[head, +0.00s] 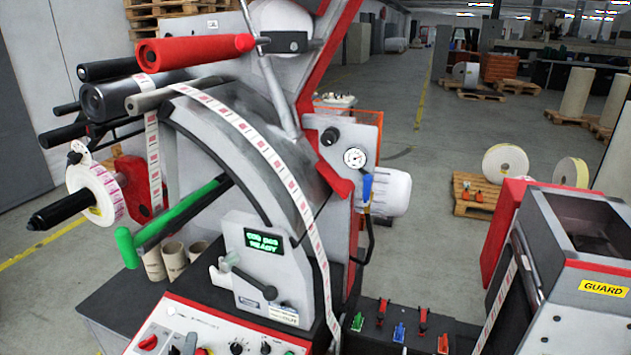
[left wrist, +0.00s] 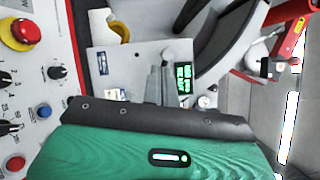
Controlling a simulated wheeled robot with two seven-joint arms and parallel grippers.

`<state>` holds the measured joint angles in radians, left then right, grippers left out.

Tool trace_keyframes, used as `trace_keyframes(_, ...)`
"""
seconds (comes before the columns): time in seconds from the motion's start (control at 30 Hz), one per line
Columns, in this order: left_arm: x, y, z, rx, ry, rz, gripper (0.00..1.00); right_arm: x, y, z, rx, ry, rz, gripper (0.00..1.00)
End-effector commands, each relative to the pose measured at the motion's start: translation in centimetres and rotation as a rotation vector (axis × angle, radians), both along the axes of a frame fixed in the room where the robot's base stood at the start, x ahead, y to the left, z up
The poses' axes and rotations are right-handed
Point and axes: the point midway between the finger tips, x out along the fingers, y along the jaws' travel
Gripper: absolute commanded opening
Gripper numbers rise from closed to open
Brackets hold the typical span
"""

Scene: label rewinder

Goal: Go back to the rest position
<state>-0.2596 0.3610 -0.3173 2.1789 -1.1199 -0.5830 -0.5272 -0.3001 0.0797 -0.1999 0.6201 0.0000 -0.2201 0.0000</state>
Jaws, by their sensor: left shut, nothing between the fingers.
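My left gripper (left wrist: 160,72) shows in the left wrist view as two slim grey fingers, side by side and shut with nothing between them. They rise from a black rail on a green hand body (left wrist: 170,150). Behind the fingers is the machine's front plate with the lit green display (left wrist: 183,80). The display (head: 264,240) reads ready in the head view. I cannot clearly make out the left gripper in the head view. My right gripper is in neither view.
A control panel (head: 205,325) with a red stop button (left wrist: 22,32) lies below the plate. A green bar (head: 180,208), rollers and a label roll (head: 96,193) stick out at left. A guarded unit (head: 590,320) stands at right. Open floor (head: 440,130) lies beyond.

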Motion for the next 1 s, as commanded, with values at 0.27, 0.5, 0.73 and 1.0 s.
trace_keyframes(0.27, -7.7, 4.1, -7.9, -0.793, 0.362, 0.385, 0.0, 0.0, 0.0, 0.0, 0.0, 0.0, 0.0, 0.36)
trace_keyframes(0.5, -15.4, 2.2, -12.6, -1.225, 0.656, 0.655, 0.0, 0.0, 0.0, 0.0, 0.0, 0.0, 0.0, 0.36)
trace_keyframes(0.73, -21.2, -0.5, -14.0, -1.447, 0.878, 0.833, 0.0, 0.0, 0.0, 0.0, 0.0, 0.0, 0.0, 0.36)
trace_keyframes(1.0, -21.6, -1.7, -19.3, -1.494, 0.963, 0.9, 0.0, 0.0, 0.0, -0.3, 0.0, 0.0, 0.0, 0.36)
